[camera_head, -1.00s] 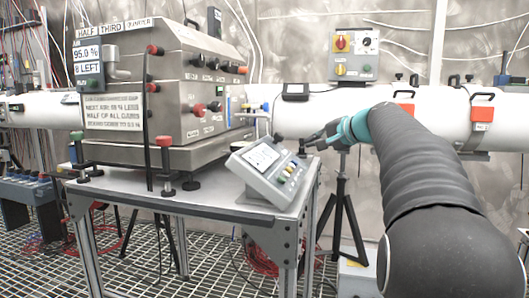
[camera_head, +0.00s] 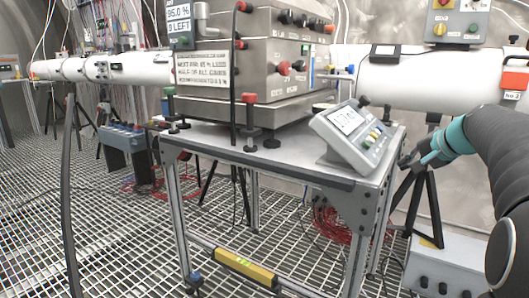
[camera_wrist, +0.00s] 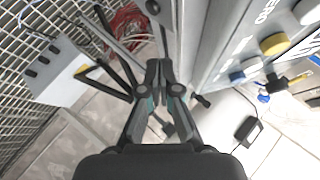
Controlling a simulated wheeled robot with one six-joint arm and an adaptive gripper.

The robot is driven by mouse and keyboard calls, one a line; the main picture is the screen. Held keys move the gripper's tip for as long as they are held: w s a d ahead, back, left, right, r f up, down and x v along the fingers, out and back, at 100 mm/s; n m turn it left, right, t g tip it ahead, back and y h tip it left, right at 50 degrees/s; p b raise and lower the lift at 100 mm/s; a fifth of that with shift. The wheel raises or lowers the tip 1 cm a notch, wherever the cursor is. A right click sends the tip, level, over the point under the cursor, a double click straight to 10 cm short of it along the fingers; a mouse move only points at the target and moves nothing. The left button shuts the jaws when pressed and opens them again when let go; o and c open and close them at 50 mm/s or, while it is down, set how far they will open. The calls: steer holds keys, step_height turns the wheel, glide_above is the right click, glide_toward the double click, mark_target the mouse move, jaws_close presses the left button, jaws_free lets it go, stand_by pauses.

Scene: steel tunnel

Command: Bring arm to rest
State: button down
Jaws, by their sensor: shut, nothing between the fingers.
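My gripper (camera_wrist: 160,70) is shut and empty in the wrist view, its two dark fingers meeting at the tips. In the head view my gripper (camera_head: 405,161) shows small at the right edge of the steel table, close beside the sloped control panel (camera_head: 354,138). My arm enters the head view from the right edge, with a teal band near the wrist. In the wrist view a panel with a yellow knob (camera_wrist: 274,44) and other buttons lies close on the right. I cannot tell whether the gripper touches anything.
A steel box machine (camera_head: 268,70) stands on the table (camera_head: 280,157). A white pipe (camera_head: 425,78) runs behind. A black tripod (camera_head: 430,205) and a grey box (camera_head: 447,264) stand below my arm. Mesh floor (camera_head: 110,235) is open at the left.

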steer(key=s+a+f+n+g+p, duration=0.1)
steer(key=s+a+f+n, duration=0.2)
steer(key=s+a, duration=0.4)
steer(key=s+a+f+n+g+h+p, duration=0.1)
steer(key=s+a+f+n, duration=0.3)
steer(key=s, duration=1)
steer(key=s+a+f+n+g+h+p, duration=0.1)
steer(key=s+a+f+n+g+p, duration=0.1)
steer(key=s+a+f, duration=0.4)
steer(key=s+a+n, duration=0.1)
steer(key=s+a, duration=0.4)
steer(key=shift+n, duration=0.3)
steer(key=shift+f, duration=0.1)
